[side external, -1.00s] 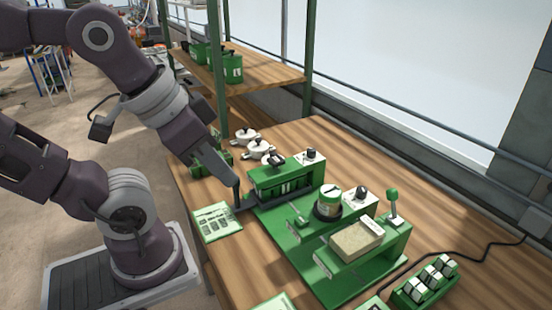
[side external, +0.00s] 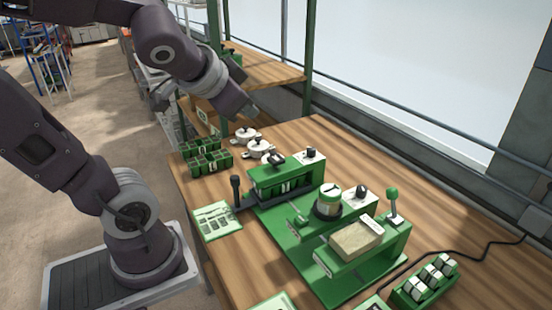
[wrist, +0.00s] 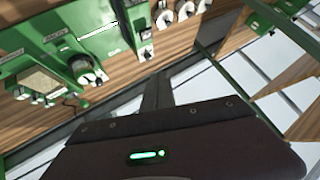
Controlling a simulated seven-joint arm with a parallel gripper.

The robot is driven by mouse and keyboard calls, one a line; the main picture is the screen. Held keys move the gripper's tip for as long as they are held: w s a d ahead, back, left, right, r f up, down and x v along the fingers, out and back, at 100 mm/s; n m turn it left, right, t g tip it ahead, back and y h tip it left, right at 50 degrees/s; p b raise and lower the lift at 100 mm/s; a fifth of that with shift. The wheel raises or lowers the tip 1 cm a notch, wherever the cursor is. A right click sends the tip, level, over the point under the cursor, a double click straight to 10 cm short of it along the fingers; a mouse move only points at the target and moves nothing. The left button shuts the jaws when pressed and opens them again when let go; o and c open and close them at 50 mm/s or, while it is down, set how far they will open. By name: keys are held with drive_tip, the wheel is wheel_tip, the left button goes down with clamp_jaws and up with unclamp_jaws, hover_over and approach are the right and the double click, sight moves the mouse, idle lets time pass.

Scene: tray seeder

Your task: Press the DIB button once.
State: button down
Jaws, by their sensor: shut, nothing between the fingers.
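No DIB label can be read, so I cannot tell which button it is. A green button box (side external: 402,293) with several white-and-green buttons (side external: 436,273) lies at the front right of the bench, on a black cable. The green seeder machine (side external: 310,262) stands in the middle of the bench; it also shows at the upper left of the wrist view (wrist: 40,42). My gripper (side external: 252,110) is shut and empty, raised near the shelf at the back of the bench, far from the button box. Its fingers show in the wrist view (wrist: 157,92).
The machine carries a green-topped jar (side external: 329,201), a tan block (side external: 356,238), a green-knobbed lever (side external: 393,205) and a black handle (side external: 236,190). White lidded pots (side external: 258,147) and green seed cells (side external: 208,162) stand behind. A printed card (side external: 217,222) lies at left. Bare wood lies right.

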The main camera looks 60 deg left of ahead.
drive_tip(key=w+a+r+m+t, duration=0.1)
drive_tip(key=w+a+m+t, duration=0.1)
drive_tip(key=w+a, duration=0.4)
drive_tip(key=m+g+h, duration=0.1)
drive_tip(key=m+h, duration=0.3)
drive_tip(key=m, duration=0.2)
hover_over(273, 160)
wheel_tip(273, 160, down, 7)
drive_tip(key=shift+a+f, duration=0.1)
drive_tip(key=shift+f, duration=0.15)
drive_tip(key=shift+f, duration=4.4)
drive_tip(key=shift+f, duration=0.15)
drive_tip(key=shift+f, duration=0.25)
